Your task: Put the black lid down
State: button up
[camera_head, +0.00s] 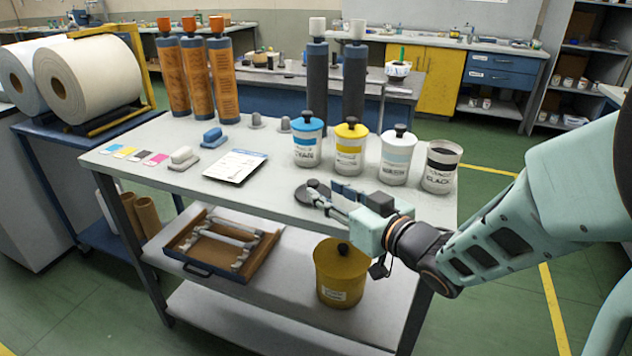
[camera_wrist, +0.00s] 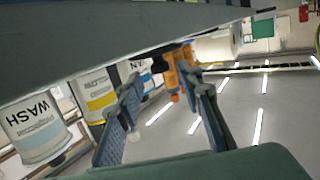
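The black lid (camera_head: 307,195) lies on the grey table top near its front edge, with its knob upward. My gripper (camera_head: 326,197) is low over the table, just right of the lid, with its fingertips close to it. I cannot tell whether they touch it. The black-labelled can (camera_head: 441,168) stands without a lid at the table's right end.
Lidded blue (camera_head: 307,143), yellow (camera_head: 350,147) and wash (camera_head: 396,157) cans stand behind my gripper. A white sheet (camera_head: 235,165) and a blue-handled block (camera_head: 213,138) lie to the left. A yellow pot (camera_head: 340,275) is on the shelf below. Bare table top lies left of the lid.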

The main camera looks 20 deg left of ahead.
jog(key=b+v, duration=0.1)
jog(key=v, duration=0.3)
jog(key=shift+s+d, duration=0.15)
jog(key=shift+d, duration=0.1)
jog(key=shift+v, duration=0.75)
